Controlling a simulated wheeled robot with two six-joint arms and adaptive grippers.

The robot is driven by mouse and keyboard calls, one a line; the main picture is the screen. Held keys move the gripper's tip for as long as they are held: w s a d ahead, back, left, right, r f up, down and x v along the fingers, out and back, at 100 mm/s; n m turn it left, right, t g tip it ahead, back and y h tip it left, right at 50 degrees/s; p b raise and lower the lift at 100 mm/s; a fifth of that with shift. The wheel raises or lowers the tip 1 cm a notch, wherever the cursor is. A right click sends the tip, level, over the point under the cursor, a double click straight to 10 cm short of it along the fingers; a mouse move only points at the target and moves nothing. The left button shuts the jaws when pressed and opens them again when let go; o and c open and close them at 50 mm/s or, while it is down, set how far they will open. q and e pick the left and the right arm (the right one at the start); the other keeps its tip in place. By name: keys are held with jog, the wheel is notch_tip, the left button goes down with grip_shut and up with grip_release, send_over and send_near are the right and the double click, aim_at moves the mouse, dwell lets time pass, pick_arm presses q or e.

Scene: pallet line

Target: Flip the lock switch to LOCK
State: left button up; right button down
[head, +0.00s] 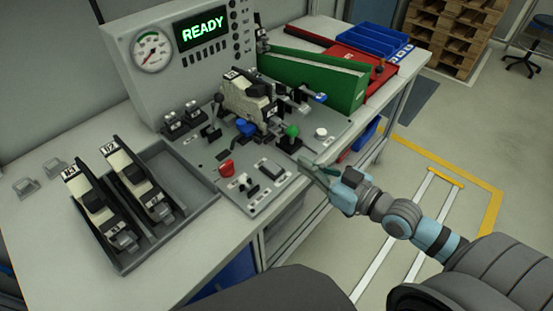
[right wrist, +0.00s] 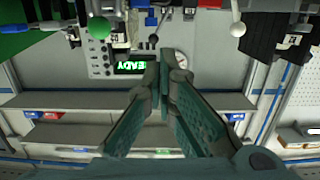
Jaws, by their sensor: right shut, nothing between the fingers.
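The control plate (head: 262,208) on the bench carries several switches and knobs. A small dark toggle (head: 250,188) sits near its front edge, with a black rocker-like part (head: 271,169) behind it. The labels are too small to read, so I cannot tell which one is the lock switch or how it is set. My right gripper (head: 304,167) is shut and empty beside the plate's right front edge, apart from the switches. Its closed fingers also show in the right wrist view (right wrist: 160,68). My left gripper is not in view.
A red button (head: 227,167), a green knob (head: 292,131) and a white knob (head: 321,132) stand up from the plate. A grey tray (head: 184,184) with two dark units lies at left. The display (head: 202,30) reads READY.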

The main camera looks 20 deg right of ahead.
jog(key=b, duration=0.3)
send_over(276, 167)
jog(key=s, duration=0.1)
jog(key=shift+s+d+f, duration=0.2)
jog(key=shift+d+f, duration=0.15)
jog(key=shift+f, duration=0.15)
jog(key=f, duration=0.1)
jog(key=w+f+b, duration=0.1)
jog(key=f, duration=0.1)
jog(key=shift+w+a+f+b, duration=0.15)
jog(key=shift+a+f+b, duration=0.05)
jog(key=shift+a+b, duration=0.15)
jog(key=shift+f, duration=0.3)
